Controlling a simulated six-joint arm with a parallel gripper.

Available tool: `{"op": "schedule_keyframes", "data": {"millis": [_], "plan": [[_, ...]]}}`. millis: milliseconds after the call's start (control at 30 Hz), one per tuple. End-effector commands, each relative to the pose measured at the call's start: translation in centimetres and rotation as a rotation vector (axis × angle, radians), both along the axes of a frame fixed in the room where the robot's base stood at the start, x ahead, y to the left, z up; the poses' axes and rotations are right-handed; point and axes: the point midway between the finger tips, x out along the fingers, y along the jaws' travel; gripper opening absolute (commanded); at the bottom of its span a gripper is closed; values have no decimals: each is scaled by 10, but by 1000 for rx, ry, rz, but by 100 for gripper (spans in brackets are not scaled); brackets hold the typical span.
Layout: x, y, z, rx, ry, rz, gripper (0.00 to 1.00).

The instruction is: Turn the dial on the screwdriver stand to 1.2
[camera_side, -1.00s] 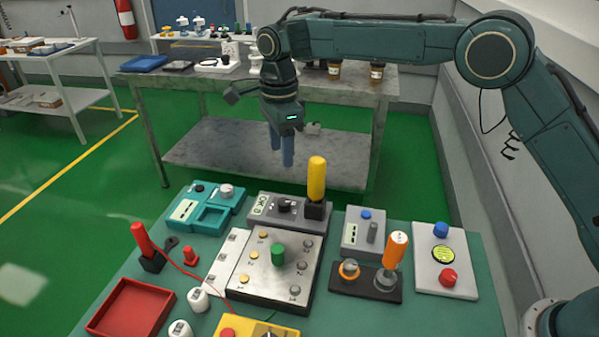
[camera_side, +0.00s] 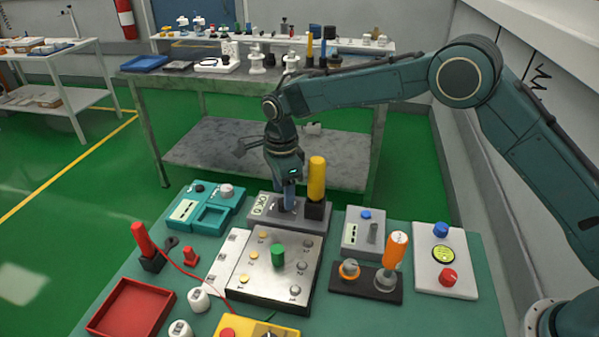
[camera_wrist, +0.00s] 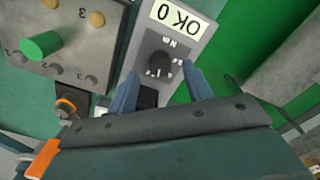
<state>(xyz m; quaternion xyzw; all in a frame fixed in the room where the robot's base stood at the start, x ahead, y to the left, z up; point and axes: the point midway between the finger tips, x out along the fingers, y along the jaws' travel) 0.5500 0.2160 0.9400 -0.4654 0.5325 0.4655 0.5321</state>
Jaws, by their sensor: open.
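The screwdriver stand (camera_side: 262,216) is a grey box at the back middle of the green table. A yellow-handled screwdriver (camera_side: 317,180) stands upright in its black holder at the right end. The dial (camera_wrist: 159,65) is a dark round knob with small printed marks around it, too small to read surely. The display (camera_wrist: 181,17) beside it reads "OK 0", upside down in the wrist view. My gripper (camera_side: 289,203) points down at the dial; in the wrist view its open blue fingers (camera_wrist: 160,74) are either side of the dial's near edge. Contact cannot be told. In the side view the fingers largely hide the dial.
A metal plate with a green knob (camera_side: 278,254) lies in front of the stand. A teal device (camera_side: 205,207) is to the left, a small grey box (camera_side: 364,232) to the right. An orange-handled tool (camera_side: 394,248) stands farther right. The yellow handle rises close beside my gripper.

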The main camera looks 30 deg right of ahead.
Motion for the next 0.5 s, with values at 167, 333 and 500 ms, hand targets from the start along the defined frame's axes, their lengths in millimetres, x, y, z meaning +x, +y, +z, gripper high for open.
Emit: {"op": "schedule_keyframes", "data": {"millis": [167, 333, 500], "plan": [[0, 0, -18, 0, 0, 0, 50], [0, 0, -24, 0, 0, 0, 50], [0, 0, -25, 0, -1, 0, 50]]}}
